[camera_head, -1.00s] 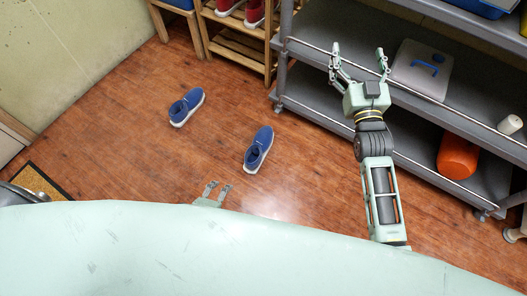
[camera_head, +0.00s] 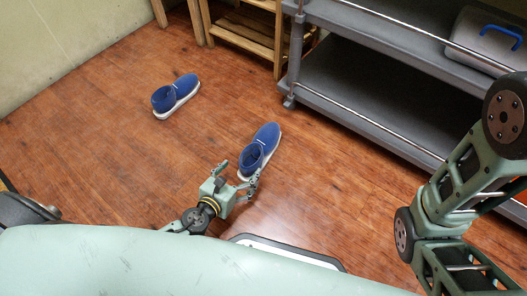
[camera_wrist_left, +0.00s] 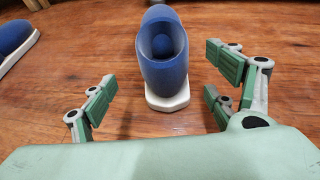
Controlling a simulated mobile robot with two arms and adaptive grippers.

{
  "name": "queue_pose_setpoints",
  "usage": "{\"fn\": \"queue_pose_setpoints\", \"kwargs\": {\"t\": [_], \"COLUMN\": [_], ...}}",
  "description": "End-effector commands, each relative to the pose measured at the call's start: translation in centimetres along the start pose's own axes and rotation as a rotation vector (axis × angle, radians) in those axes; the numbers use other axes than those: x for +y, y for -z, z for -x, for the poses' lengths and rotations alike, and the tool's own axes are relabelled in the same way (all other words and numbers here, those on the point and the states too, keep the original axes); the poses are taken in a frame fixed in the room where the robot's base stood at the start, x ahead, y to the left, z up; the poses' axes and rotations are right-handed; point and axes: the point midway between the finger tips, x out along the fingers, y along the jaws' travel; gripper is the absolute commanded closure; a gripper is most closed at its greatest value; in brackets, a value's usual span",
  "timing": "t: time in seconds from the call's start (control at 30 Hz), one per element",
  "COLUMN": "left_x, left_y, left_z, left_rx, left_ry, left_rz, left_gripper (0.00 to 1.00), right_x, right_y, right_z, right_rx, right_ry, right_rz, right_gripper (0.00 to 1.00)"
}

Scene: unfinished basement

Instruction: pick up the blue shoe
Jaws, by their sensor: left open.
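Two blue shoes with white soles lie on the wooden floor. The nearer blue shoe (camera_head: 266,137) is just beyond my left gripper (camera_head: 241,170), whose open fingers point at its heel end. In the left wrist view, this shoe (camera_wrist_left: 163,55) stands upright on its sole, heel end towards me, ahead of the gap between the open fingers (camera_wrist_left: 162,95). The gripper is empty. The farther blue shoe (camera_head: 177,95) lies up and left in the head view; part of it shows at the left edge of the wrist view (camera_wrist_left: 14,42). My right gripper is out of view.
A grey shelf unit (camera_head: 365,95) with a grey case (camera_head: 484,42) stands at the right. A wooden rack (camera_head: 243,32) stands at the back. The floor around the shoes is clear. My right arm fills the right edge.

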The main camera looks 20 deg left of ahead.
Motion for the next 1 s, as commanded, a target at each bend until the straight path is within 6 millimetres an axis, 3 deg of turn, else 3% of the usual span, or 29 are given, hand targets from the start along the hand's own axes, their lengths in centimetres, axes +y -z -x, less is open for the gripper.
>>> {"fn": "queue_pose_setpoints", "kwargs": {"t": [0.53,0.87,1.0], "left_x": [-0.6,-0.6,-0.6], "left_y": [0.2,0.1,0.1], "left_z": [-7.0,-7.5,-7.5], "left_rx": [-0.002,-0.001,-0.001], "left_ry": [0.001,0.001,0.001], "left_rz": [-0.002,-0.001,-0.001], "left_gripper": [0.2,0.21,0.33], "right_x": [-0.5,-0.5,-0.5], "right_y": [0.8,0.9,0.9], "right_z": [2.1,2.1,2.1], "right_rx": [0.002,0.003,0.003], "right_ry": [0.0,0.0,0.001], "right_rz": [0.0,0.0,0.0], "right_gripper": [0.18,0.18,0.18]}}
